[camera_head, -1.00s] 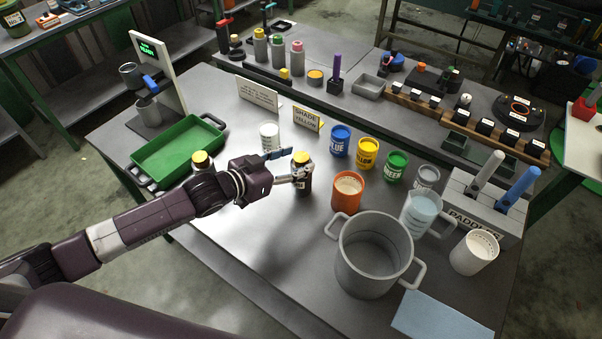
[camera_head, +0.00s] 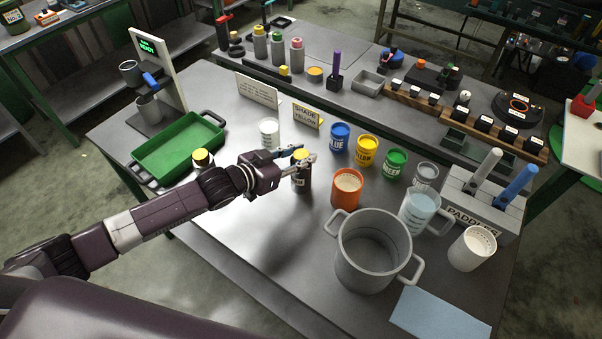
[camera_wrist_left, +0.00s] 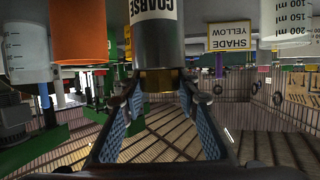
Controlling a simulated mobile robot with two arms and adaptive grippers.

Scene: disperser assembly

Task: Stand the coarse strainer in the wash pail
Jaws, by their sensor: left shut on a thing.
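The coarse strainer (camera_head: 301,183) is a dark cylinder with a yellow top, standing upright on the grey table. In the left wrist view its body (camera_wrist_left: 154,42) shows upside down with the label COARSE. My left gripper (camera_head: 307,159) is shut on it near the yellow top, with one finger on each side. The wash pail appears to be the large grey pot (camera_head: 348,262) with two side handles, at the front right of the table. I see its bare inside floor. My right gripper is not in view.
An orange cup (camera_head: 346,194) stands between strainer and pail. A clear measuring jug (camera_head: 417,213), a white cup (camera_head: 472,250) and a paddle holder (camera_head: 480,208) stand right of the pail. Paint cans line up behind.

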